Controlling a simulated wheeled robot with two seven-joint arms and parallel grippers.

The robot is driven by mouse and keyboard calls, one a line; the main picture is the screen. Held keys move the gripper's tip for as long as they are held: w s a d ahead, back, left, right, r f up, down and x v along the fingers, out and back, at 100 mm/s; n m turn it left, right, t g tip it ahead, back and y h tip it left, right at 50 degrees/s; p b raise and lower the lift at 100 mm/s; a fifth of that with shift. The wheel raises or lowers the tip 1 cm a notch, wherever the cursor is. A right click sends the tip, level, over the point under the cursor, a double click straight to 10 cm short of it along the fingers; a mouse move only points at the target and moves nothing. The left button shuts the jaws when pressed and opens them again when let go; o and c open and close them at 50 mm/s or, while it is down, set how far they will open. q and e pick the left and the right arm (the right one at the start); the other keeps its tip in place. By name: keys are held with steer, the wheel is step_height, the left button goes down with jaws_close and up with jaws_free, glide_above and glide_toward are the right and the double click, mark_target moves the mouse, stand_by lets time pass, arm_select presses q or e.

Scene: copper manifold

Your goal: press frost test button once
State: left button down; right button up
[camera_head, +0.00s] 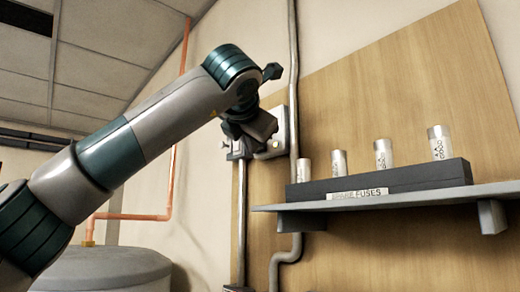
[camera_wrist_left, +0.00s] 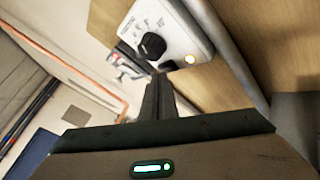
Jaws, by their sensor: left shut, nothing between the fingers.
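A pale control box (camera_wrist_left: 180,22) on the wooden board shows in the left wrist view, with a black knob (camera_wrist_left: 152,45) and a small round yellowish button (camera_wrist_left: 190,59) near its lower corner. I take this to be the frost test button; the lettering is too small to read. My left gripper (camera_wrist_left: 158,82) is shut and empty. Its fingertips appear just below the knob and left of the button in the picture; I cannot tell whether they touch the box. In the head view the box (camera_head: 284,130) is largely hidden behind my left wrist.
A grey shelf (camera_head: 400,199) to the right carries a dark "SPARE FUSES" holder (camera_head: 400,179) with several silver fuses. A grey vertical pipe (camera_head: 293,70) runs beside the box. A copper pipe (camera_head: 172,170) and a rounded tank (camera_head: 105,268) stand to the left.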

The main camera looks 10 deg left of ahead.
arm_select(q)
steer(key=shift+w+d, duration=0.2)
steer(key=shift+w, duration=0.1)
stand_by(0.6)
steer(key=shift+s, duration=0.1)
stand_by(0.3)
steer(key=shift+s+a+b, duration=0.45)
steer(key=shift+s+b, duration=0.05)
steer(key=shift+s, duration=0.05)
steer(key=shift+a, duration=0.1)
steer(key=s+a+b, duration=0.1)
steer(key=s, duration=0.1)
steer(key=s+a+b, duration=0.1)
steer(key=s+a, duration=0.1)
steer(key=shift+b, duration=0.35)
stand_by(0.9)
